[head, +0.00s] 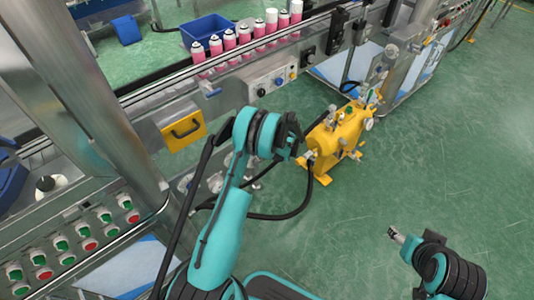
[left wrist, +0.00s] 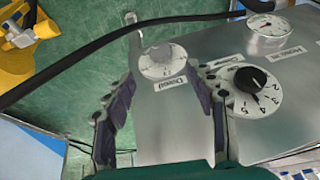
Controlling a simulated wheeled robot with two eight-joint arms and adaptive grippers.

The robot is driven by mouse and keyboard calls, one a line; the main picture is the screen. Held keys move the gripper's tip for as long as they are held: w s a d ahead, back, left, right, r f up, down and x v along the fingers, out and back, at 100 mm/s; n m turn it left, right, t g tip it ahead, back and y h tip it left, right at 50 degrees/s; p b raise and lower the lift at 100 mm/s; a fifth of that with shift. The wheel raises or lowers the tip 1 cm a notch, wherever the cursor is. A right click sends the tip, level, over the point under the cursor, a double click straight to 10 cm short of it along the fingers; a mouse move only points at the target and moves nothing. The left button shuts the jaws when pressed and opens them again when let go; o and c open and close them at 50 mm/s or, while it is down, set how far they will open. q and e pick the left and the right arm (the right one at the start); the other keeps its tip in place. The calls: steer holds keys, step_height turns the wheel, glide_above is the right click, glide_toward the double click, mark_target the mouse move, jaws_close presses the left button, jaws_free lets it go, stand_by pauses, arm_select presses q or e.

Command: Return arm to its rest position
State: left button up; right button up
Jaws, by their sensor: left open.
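A yellow machine (head: 337,138) stands on the green floor beyond my left arm. Pink cans (head: 230,42) line the conveyor, with a blue bin (head: 208,30) behind. A button panel (head: 75,235) is at the lower left. A black hose (left wrist: 120,40) crosses the wrist view. The right floor is clear.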

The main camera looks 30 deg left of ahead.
arm_select(q)
steer(key=s+d+r+m+t+h, duration=0.1)
steer(key=s+d+r+m, duration=0.15)
steer(key=r, duration=0.65)
steer(key=s+d+r+m+t, duration=0.1)
steer(key=s+d+r+m, duration=0.2)
steer(key=r, duration=0.6)
steer(key=s+d+r+m+t+h, duration=0.1)
steer(key=s+d+r, duration=0.25)
steer(key=r, duration=0.55)
steer(key=s+d+r+m+t+h, duration=0.1)
steer(key=s+d+r+m+t, duration=0.1)
steer(key=s, duration=0.7)
steer(key=s+d+r+m+t+h, duration=0.1)
steer(key=s+d+r+m, duration=0.2)
steer(key=s+d, duration=0.3)
steer(key=s+m, duration=0.1)
steer(key=s, duration=0.3)
steer(key=shift+s+m+t+h, duration=0.3)
steer(key=shift+m+t+h, duration=0.05)
steer(key=shift+t+h, duration=0.05)
